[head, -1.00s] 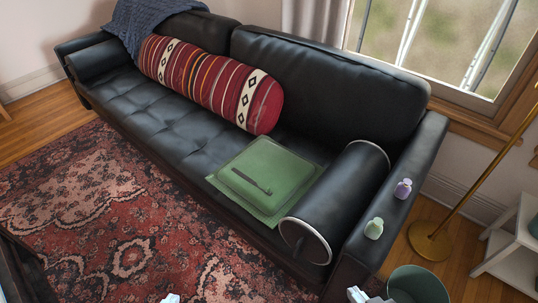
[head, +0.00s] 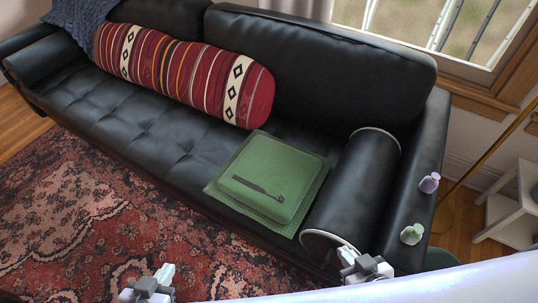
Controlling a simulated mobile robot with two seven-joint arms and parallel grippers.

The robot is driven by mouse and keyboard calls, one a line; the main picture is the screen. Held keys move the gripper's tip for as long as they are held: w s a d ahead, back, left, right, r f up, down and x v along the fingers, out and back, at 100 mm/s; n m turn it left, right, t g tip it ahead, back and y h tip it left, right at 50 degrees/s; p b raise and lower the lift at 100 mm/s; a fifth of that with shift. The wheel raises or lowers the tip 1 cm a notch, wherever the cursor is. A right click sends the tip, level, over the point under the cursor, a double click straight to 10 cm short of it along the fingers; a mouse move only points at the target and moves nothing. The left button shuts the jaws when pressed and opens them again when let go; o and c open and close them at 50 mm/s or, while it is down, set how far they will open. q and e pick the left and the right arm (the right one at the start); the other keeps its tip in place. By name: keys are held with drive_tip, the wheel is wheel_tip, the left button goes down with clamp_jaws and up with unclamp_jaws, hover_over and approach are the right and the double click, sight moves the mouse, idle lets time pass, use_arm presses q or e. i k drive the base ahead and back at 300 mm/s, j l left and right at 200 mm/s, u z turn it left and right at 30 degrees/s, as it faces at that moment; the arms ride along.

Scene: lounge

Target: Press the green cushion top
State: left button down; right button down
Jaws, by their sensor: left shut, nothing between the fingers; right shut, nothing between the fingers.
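The green cushion (head: 259,170) lies flat on the black sofa seat, beside the black bolster at the sofa's right end. A dark, thin, handle-like object (head: 258,189) lies on the cushion's top. My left gripper (head: 163,276) is at the bottom of the head view, over the rug, in front of the sofa and apart from the cushion. My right gripper (head: 347,254) is near the front end of the bolster, lower right of the cushion and apart from it. Both grippers are shut and empty.
The black bolster (head: 355,190) stands between the cushion and the right armrest. A purple bottle (head: 429,183) and a pale green bottle (head: 412,234) stand on that armrest. A striped red pillow (head: 185,75) lies along the backrest. The seat left of the cushion is clear.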

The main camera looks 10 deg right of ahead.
sight(267, 167)
drive_tip(key=i+j+z, duration=0.1)
drive_tip(key=i+j, duration=0.35)
drive_tip(key=j, duration=0.2)
drive_tip(key=i+j+z, duration=0.25)
drive_tip(key=i+j, duration=0.15)
drive_tip(key=j, duration=0.25)
